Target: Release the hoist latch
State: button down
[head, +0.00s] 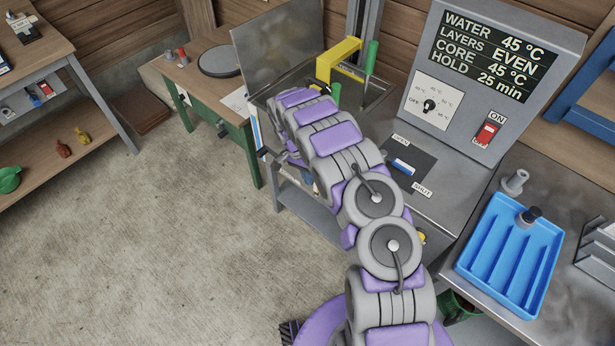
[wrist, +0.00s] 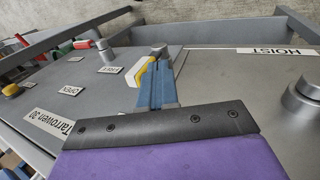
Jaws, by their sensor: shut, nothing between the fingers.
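In the wrist view, my gripper (wrist: 158,72) is shut, its blue fingers together with nothing between them. Its fingertips are right beside a small yellow-and-white lever (wrist: 141,74) and a grey pin on the machine's panel. Whether they touch it is unclear. I cannot tell for certain that this lever is the hoist latch. A white HOIST label (wrist: 278,52), upside down, is on the grey panel to the right. In the head view, a yellow hoist arm (head: 341,57) with a green handle (head: 372,56) stands behind my arm, which hides the fingertips there.
A round grey knob (wrist: 303,101) sits right of the fingers; a yellow button (wrist: 12,89) is at left. In the head view, a control box (head: 462,125) with a red switch stands at the back. A blue tray (head: 509,255) is at right. The floor at left is clear.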

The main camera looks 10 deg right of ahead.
jog(key=shift+s+d+r+t+p, duration=0.1)
jog(key=shift+s+r+t+p, duration=0.1)
jog(key=shift+t+p, duration=0.1)
jog(key=shift+s+d+t+y+p, duration=0.15)
jog(key=shift+s+t+y+p, duration=0.05)
jog(key=shift+t+y+p, duration=0.3)
jog(key=shift+s+d+t+y+p, duration=0.1)
jog(key=shift+s+t+y+p, duration=0.05)
jog(key=shift+t+y+p, duration=0.3)
dwell(0.6)
